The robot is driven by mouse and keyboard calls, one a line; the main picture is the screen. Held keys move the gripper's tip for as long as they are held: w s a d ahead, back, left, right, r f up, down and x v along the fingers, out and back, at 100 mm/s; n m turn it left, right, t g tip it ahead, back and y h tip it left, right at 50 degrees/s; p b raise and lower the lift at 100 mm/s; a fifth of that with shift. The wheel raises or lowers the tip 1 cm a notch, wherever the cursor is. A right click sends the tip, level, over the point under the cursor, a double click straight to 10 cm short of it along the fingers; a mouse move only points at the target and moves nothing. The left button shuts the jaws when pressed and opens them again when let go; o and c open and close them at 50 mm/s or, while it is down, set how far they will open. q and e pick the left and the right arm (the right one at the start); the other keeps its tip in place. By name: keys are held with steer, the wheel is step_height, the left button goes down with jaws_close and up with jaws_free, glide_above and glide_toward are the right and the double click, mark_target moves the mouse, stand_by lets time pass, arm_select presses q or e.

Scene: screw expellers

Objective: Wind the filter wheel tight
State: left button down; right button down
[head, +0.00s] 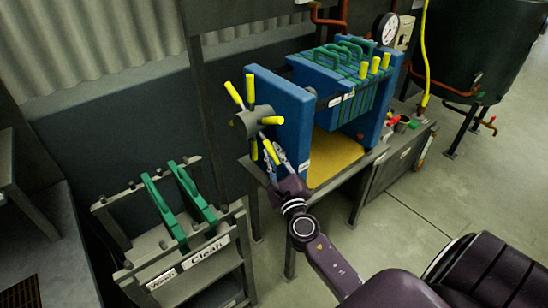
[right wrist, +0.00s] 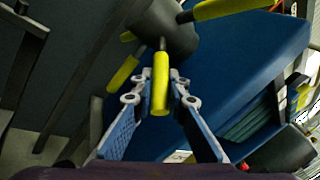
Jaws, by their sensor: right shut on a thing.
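The filter wheel has a dark grey hub (head: 253,122) with several yellow handles around it, at the left end of the blue filter press. In the right wrist view the hub (right wrist: 165,28) is at the top. My right gripper (head: 279,158) has come up from below and is at the wheel's lower right. It is shut on a yellow handle (right wrist: 160,85), which lies between its two fingers; other handles (right wrist: 122,73) show beside it. The blue end plate (head: 280,100) stands just right of the wheel. My left gripper is not in view.
Green filter plates (head: 350,66) hang between blue blocks above a yellow tray (head: 336,157). A gauge (head: 386,29) is at the back. A rack (head: 168,258) labelled Wash and Clean holds two green plates at lower left. The floor (head: 400,218) at right is clear.

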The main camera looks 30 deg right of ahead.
steer(key=shift+f, duration=0.1)
steer(key=c, duration=1.9)
jaws_free()
steer(key=v, duration=1.2)
